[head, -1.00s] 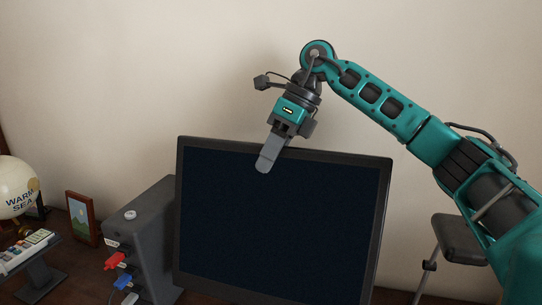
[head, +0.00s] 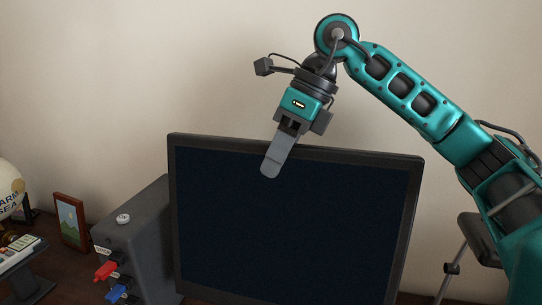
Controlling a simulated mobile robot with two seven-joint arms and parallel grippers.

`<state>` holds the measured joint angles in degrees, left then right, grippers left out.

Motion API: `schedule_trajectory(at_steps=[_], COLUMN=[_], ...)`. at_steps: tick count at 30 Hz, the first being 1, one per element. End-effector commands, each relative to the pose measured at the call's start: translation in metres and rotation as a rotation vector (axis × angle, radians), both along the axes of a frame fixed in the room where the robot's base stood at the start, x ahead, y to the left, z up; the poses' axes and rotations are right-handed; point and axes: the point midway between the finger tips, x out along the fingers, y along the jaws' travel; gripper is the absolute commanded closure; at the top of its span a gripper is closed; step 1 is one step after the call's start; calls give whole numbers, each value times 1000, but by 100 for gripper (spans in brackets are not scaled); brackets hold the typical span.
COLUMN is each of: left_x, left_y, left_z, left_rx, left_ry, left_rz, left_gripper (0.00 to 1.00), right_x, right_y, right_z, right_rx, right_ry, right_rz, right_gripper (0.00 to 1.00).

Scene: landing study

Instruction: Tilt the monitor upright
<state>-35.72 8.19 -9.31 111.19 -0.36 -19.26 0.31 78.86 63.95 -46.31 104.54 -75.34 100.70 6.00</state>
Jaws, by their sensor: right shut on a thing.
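The monitor (head: 290,220) stands on the dark desk in the middle of the head view, its dark screen facing me. Its top edge slopes slightly down to the right in the picture. My right gripper (head: 276,160) reaches down from above and is shut on the monitor's top edge, left of the edge's middle. One grey finger lies in front of the screen; the other finger is hidden behind the monitor. My left gripper is not in view.
A dark grey box (head: 140,235) with a red plug (head: 106,270) and a blue plug (head: 117,291) stands close at the monitor's left. A picture frame (head: 70,221) and a globe (head: 9,190) are farther left. The wall behind is bare.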

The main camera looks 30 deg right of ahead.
Motion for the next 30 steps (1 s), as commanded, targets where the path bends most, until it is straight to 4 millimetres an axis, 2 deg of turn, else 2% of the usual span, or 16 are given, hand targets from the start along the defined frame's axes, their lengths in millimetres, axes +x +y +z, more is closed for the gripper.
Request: schedule_trajectory(at_steps=[1,5,16,17,20,30], left_x=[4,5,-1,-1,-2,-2], left_y=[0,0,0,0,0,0], left_z=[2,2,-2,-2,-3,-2], left_rx=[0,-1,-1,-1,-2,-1], left_ry=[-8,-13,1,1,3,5], left_rz=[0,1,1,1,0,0], left_gripper=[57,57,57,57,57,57], right_x=[-7,-16,-19,-19,-19,-18], right_y=[12,24,27,27,26,23], right_z=[-1,-4,-6,-6,-6,2], right_rx=[10,13,12,12,11,10], right_ry=[5,10,19,19,17,9], right_rz=[10,9,8,8,7,4], right_gripper=[100,100,100,56,46,46])
